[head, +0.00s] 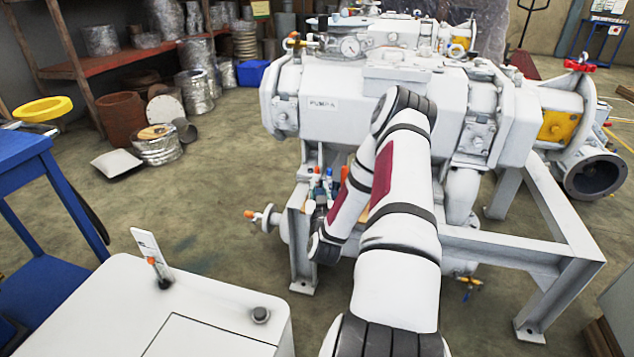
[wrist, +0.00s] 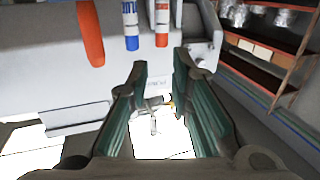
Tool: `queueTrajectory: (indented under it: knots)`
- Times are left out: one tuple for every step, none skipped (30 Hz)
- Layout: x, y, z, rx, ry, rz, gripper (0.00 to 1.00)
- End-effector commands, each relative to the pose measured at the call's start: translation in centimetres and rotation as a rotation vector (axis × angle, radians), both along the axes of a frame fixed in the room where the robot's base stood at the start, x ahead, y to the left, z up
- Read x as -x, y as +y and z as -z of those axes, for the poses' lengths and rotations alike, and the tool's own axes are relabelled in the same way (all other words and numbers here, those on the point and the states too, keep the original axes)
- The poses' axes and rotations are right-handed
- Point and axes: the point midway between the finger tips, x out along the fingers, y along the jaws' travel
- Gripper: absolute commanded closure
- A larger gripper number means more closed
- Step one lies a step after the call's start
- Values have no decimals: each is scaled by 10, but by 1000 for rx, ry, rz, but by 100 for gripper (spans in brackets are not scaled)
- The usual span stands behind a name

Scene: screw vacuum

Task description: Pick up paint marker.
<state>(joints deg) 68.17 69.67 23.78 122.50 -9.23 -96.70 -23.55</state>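Two marker-like sticks with white barrels show at the top of the wrist view, one with a blue end (wrist: 131,28) and one with an orange-red end (wrist: 162,25). I cannot tell for sure which one is the paint marker. My gripper (wrist: 160,65) is open, its two green-padded fingers apart with nothing between them. The orange-red end appears just above the gap between the fingertips in the picture, the blue end slightly left of it. In the head view, small orange and blue tips show by the pump frame, partly hidden by my arm.
An orange rounded object (wrist: 90,35) is left of the markers in the wrist view. The large white pump (head: 345,105) stands on a grey steel frame (head: 560,250). Shelves with metal cans (head: 100,40) are at the back left.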

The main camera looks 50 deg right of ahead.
Motion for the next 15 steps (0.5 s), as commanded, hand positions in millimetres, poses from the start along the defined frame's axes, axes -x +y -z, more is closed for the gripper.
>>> queueTrajectory:
  knots:
    - [-6, -9, 0, 4, -2, 3, 80]
    - [-10, -14, 1, 4, -2, 3, 80]
    - [-15, -19, 1, 3, -3, 2, 80]
    - [-19, -24, 0, 3, -3, 3, 80]
    - [-22, -28, 1, 2, -2, 2, 80]
    - [-27, -32, 1, 2, -2, 2, 80]
    - [-30, -35, 1, 1, -2, 1, 80]
    - [-32, -38, 1, 2, -1, 1, 80]
    - [-35, -41, 1, 1, -1, 1, 80]
    - [-36, -43, 1, 1, 1, 1, 80]
    - [-38, -45, 0, 1, 1, 1, 80]
    - [-39, -46, 0, 1, 1, 1, 80]
    - [-40, -47, 0, 0, 1, 0, 80]
    - [-41, -48, 0, 0, 1, 0, 80]
    - [-43, -50, 0, 0, 0, 1, 80]
